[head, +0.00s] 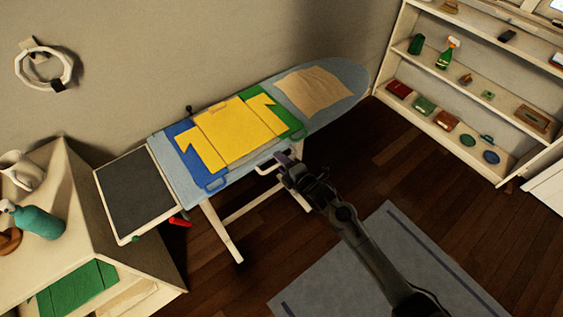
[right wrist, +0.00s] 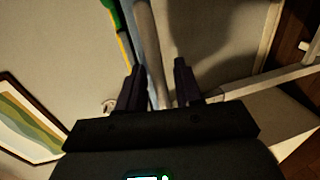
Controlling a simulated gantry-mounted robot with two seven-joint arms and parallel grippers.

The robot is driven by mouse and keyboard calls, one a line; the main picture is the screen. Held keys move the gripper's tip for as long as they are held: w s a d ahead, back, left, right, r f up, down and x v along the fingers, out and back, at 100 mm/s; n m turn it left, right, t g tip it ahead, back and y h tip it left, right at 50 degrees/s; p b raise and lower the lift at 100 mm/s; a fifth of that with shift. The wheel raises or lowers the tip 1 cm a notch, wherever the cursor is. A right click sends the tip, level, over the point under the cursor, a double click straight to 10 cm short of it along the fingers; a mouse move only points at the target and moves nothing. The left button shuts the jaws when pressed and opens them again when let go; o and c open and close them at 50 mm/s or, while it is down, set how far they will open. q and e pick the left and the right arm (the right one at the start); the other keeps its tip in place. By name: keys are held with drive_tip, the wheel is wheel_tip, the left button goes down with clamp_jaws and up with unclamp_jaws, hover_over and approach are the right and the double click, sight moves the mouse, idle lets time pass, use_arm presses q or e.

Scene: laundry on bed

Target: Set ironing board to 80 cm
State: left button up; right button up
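The ironing board (head: 340,80) has a pale blue cover and white legs (head: 222,232). It stands against the wall, its dark, white-framed end panel (head: 139,194) at the left. A red lever (head: 180,222) and a small green knob (head: 136,239) show under the left end. My right gripper (head: 282,163) is at the board's front edge, near its middle. In the right wrist view its two fingers (right wrist: 159,83) are apart. A grey bar or board edge (right wrist: 147,45) shows between them; I cannot tell if they touch it. My left gripper is not in view.
A yellow shirt (head: 230,130) lies on a blue and green folding panel on the board, beside a beige cloth (head: 314,90). A cabinet (head: 95,235) stands left, a shelf (head: 480,70) right. A grey rug (head: 400,265) lies in front on the floor.

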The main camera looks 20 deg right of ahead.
drive_tip(key=shift+c, duration=0.5)
clamp_jaws()
wheel_tip(320, 180, down, 5)
drive_tip(key=b, duration=0.2)
drive_tip(key=shift+s+d+b, duration=0.1)
drive_tip(key=shift+s+b, duration=0.05)
drive_tip(key=shift+b, duration=0.2)
drive_tip(key=shift+o, duration=0.5)
unclamp_jaws()
drive_tip(key=shift+r, duration=0.1)
